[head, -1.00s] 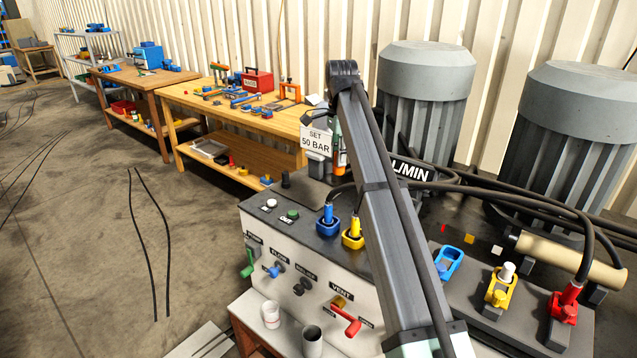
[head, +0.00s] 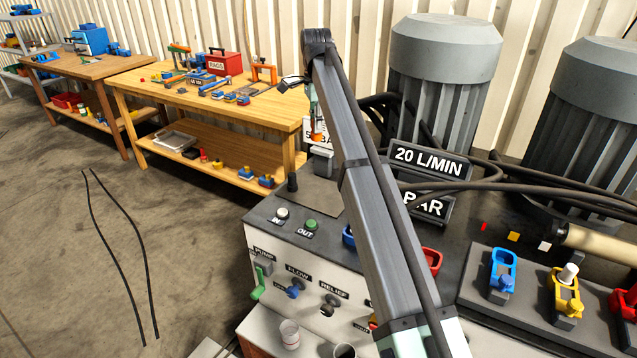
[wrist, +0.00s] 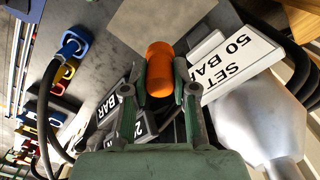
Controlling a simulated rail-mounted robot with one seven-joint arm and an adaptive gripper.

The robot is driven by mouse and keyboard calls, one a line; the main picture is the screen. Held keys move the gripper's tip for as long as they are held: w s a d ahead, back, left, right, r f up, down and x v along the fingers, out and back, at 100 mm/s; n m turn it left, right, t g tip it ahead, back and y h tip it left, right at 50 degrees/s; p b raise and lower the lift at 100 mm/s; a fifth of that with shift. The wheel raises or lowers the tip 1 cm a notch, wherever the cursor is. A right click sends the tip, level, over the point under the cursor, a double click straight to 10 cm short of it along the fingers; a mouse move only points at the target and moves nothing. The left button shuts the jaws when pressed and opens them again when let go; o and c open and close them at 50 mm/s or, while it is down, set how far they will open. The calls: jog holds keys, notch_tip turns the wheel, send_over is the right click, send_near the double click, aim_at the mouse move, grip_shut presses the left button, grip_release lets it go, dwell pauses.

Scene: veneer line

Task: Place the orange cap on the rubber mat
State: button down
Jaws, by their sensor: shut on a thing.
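The orange cap (wrist: 158,65) is held between the fingers of my gripper (wrist: 160,88), which is shut on it, in the wrist view. In the head view the cap (head: 317,137) hangs below my gripper (head: 316,124), above the back of the power-unit top and in front of the small sign. A plain flat grey square, which looks like the rubber mat (wrist: 150,22), lies just beyond the cap in the wrist view. In the head view the mat (head: 316,186) lies on the back left of the unit top. The cap appears apart from it.
The SET 50 BAR sign (wrist: 238,62) stands close to the right of the cap in the wrist view. The 20 L/MIN sign (head: 430,161), hoses and a grey motor (head: 440,90) are right of my arm.

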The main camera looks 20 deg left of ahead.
notch_tip(320, 180, down, 19)
jog(key=p, duration=0.4)
jog(key=shift+s+d, duration=0.1)
jog(key=shift+f, duration=0.15)
jog(key=c, duration=0.9)
grip_release()
notch_tip(320, 180, up, 12)
jog(key=b, duration=0.2)
jog(key=shift+b, duration=0.3)
